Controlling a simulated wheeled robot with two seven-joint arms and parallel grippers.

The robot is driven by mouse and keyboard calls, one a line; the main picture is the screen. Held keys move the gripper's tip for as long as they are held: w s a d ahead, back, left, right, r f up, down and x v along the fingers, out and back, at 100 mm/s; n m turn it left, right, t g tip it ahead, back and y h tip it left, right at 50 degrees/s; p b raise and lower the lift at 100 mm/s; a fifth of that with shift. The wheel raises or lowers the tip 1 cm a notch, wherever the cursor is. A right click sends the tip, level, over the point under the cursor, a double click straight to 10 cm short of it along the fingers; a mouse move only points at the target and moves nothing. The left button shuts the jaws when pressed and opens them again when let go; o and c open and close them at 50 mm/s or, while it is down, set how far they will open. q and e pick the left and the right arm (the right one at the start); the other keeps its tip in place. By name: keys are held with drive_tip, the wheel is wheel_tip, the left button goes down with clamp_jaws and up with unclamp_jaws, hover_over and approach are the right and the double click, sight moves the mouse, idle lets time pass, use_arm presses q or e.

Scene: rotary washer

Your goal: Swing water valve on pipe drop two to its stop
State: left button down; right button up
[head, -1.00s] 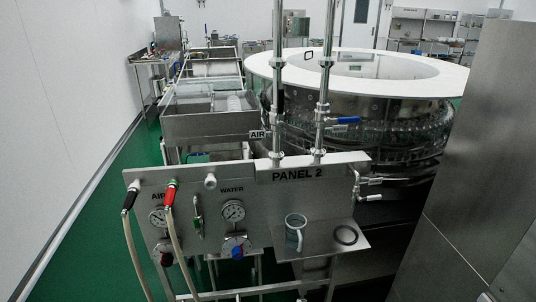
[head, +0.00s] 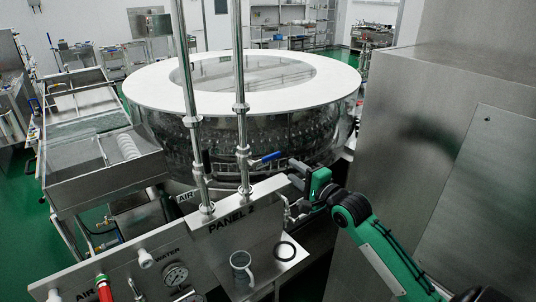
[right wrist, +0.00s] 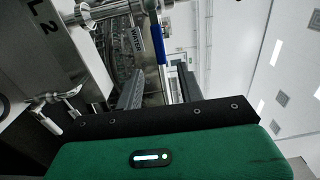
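Two vertical pipes rise from the panel marked PANEL 2 (head: 230,222). The right pipe (head: 241,90) carries a valve with a blue lever (head: 266,158) that sticks out to the right and slightly up. The left pipe (head: 183,80) stands beside the AIR label. My right gripper (head: 298,173) is just right of and below the lever tip, apart from it. In the right wrist view its two dark fingers (right wrist: 158,90) are spread with nothing held, and the blue lever (right wrist: 158,38) shows beyond the gap. A WATER tag (right wrist: 137,40) hangs beside it. My left gripper is out of view.
A large round washer (head: 245,90) with a white rim stands behind the panel. A tall steel cabinet (head: 450,150) stands close on the right.

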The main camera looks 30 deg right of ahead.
sight(273, 157)
drive_tip(key=w+p, duration=0.1)
drive_tip(key=w, duration=0.2)
drive_tip(key=w+p, duration=0.1)
drive_tip(key=w, duration=0.2)
drive_tip(key=w+a+p, duration=0.1)
drive_tip(key=w, duration=0.2)
drive_tip(key=shift+w+r, duration=0.1)
drive_tip(key=shift+w, duration=0.8)
clamp_jaws()
